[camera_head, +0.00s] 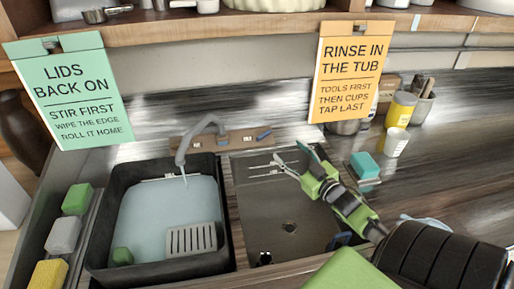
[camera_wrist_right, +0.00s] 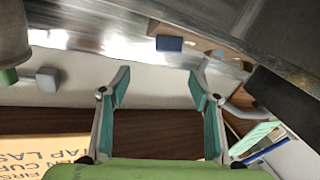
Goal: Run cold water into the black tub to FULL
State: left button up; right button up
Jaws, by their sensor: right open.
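The black tub (camera_head: 97,215) sits in the left basin, holding pale blue water (camera_head: 150,215). The water stands high, near a small white marking on the far inner wall, too small to read. A thin stream falls into it from the grey tap (camera_head: 186,146). A blue tap lever (camera_head: 264,135) shows on the wooden board behind the basins. My right gripper (camera_head: 292,158) is over the right basin, below and right of that lever, open and empty. Its two spread fingers also show in the wrist view (camera_wrist_right: 158,88).
The right basin (camera_head: 260,215) is empty around its drain. Two hanging signs, green (camera_head: 70,90) and orange (camera_head: 348,70), flank the tap.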

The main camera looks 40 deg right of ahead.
aim_at(265, 135)
pick_arm(q)
notch_tip(265, 135, down, 4)
jog(key=shift+b, duration=1)
pick_arm(e)
jog(key=shift+y, duration=0.3)
jog(key=w, duration=1.4)
jog(key=shift+d+f, duration=0.35)
jog(key=c, duration=1.1)
